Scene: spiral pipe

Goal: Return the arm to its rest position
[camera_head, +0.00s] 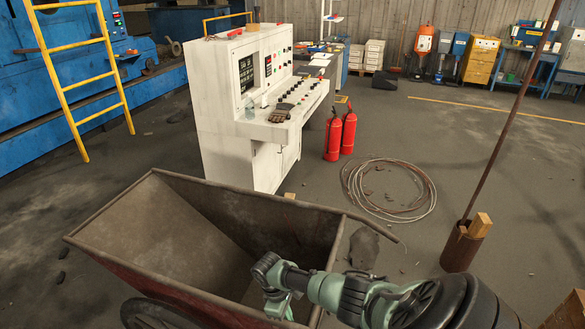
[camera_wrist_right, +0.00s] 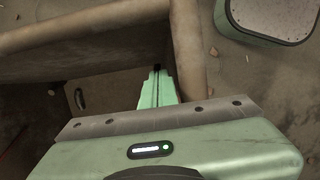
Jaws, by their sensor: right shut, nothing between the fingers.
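My right arm (camera_head: 350,292) comes in from the lower right of the head view, stretched out over the right end of a rusty cart. My right gripper (camera_head: 279,306), pale green, points down at the cart's right end. In the right wrist view its fingers (camera_wrist_right: 157,88) are together, with nothing between them. They are close to the cart's rim (camera_wrist_right: 95,28); I cannot tell whether they touch it. My left arm and left gripper are not in view.
The open cart (camera_head: 150,228) looks empty. A white control console (camera_head: 222,110) stands behind it. Two fire extinguishers (camera_head: 333,140), a coiled cable (camera_head: 435,190) and a rusty tube with a rod (camera_head: 462,245) are to the right. Open floor lies between them.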

